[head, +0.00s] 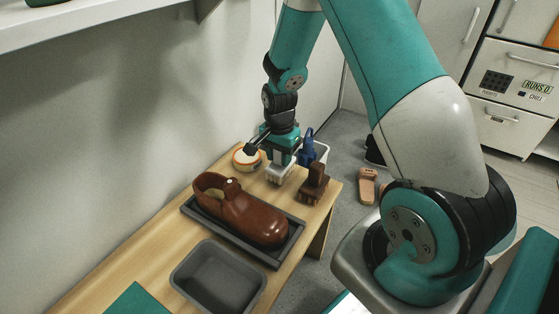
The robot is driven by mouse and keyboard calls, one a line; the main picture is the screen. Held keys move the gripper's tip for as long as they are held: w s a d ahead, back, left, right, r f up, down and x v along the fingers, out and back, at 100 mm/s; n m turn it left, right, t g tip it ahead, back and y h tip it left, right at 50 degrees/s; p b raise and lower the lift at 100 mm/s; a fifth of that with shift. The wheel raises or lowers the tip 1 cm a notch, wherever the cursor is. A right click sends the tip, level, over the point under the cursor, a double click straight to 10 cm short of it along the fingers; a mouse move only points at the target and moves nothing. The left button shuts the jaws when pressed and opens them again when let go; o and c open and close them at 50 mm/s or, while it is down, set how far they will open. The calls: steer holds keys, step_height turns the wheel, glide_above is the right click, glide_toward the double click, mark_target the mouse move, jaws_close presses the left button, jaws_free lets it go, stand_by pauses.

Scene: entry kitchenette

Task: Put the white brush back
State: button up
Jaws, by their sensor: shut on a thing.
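The white brush (280,174) is under my gripper (278,163) at the far end of the wooden bench. My gripper points down and is shut on the brush's upper part. The white bristles face down close to the bench top; I cannot tell whether they touch it. A dark brown brush (314,181) stands just to the right, near the bench's far right corner. My gripper hides part of the space behind the white brush.
A brown shoe (243,212) lies in a dark tray (270,259). A round tin (246,158) stands left of my gripper, a blue object (307,148) behind it. An empty grey bin (190,272) and green sheet (135,301) are nearer. Footwear (367,186) lies on the floor.

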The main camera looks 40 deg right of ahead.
steer(key=shift+f, duration=0.35)
steer(key=shift+f, duration=0.35)
steer(key=o, duration=1.1)
steer(key=shift+r, duration=0.1)
steer(key=shift+b, duration=0.45)
